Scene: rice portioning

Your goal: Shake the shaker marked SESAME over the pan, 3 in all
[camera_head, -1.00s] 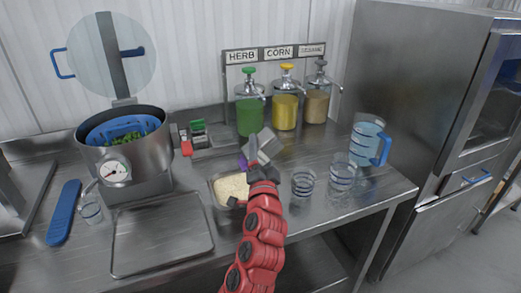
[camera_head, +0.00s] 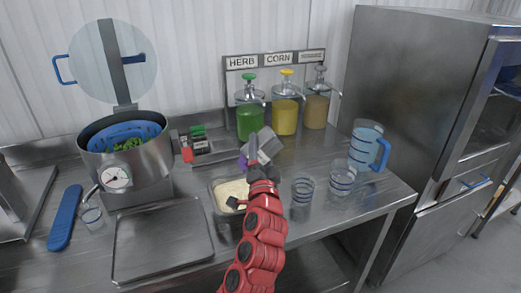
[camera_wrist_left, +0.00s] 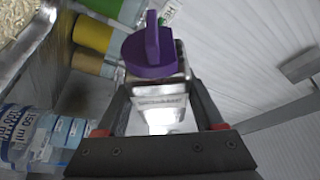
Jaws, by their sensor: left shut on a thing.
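My left gripper (camera_head: 262,172) is shut on a metal shaker with a purple cap. The shaker (camera_head: 268,147) is tilted, with its cap (camera_head: 243,162) toward the left, above the back right part of a rectangular pan (camera_head: 213,203) of pale rice. In the left wrist view the shaker (camera_wrist_left: 165,92) sits between the two fingers, with its purple cap (camera_wrist_left: 150,52) at the far end. I cannot read its marking. The pan's rim and rice show at that view's upper left. My right gripper is not in view.
A rack with shakers (camera_head: 198,138) stands behind the pan. Green, yellow and tan dispensers (camera_head: 284,115) stand at the back. Measuring cups (camera_head: 302,190) and a jug (camera_head: 366,148) are at the right. A flat tray (camera_head: 160,240) and a pot (camera_head: 125,165) are at the left.

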